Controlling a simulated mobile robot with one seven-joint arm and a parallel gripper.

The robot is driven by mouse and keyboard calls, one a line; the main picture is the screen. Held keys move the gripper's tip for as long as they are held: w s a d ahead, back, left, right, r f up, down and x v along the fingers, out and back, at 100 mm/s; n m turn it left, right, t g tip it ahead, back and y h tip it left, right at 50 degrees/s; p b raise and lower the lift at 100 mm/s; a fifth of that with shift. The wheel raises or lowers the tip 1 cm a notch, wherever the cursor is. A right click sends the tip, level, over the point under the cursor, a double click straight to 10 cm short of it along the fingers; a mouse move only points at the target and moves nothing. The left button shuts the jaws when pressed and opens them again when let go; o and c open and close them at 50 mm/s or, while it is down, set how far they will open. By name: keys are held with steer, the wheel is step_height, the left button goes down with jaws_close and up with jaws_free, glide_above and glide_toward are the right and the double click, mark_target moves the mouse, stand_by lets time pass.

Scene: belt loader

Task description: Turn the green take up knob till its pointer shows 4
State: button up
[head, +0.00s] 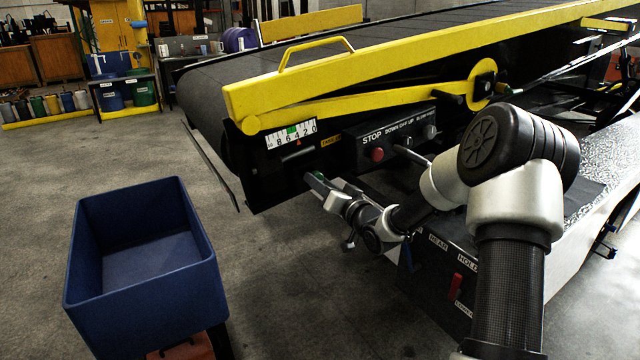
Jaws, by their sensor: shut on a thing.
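The take-up scale (291,134) is a white number plate with a green band, on the dark end of the belt loader under the yellow rail. A small red pointer (298,143) stands just below it, around the 4 to 6 marks; the exact reading is too small to tell. My gripper (318,183) reaches in from the right, below the scale, and is shut on the green take-up knob. Only a little green shows at the jaws; the knob is mostly hidden by them.
A control panel with a red stop button (377,154) and switches sits just above and right of my gripper. A blue bin (140,310) stands at the lower left. Open floor lies between the bin and the loader.

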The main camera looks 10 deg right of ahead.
steer(key=o, duration=1.1)
steer(key=shift+c, duration=0.2)
steer(key=shift+s, duration=0.1)
steer(key=p+v, duration=0.1)
steer(key=v, duration=1.6)
steer(key=shift+d, duration=0.1)
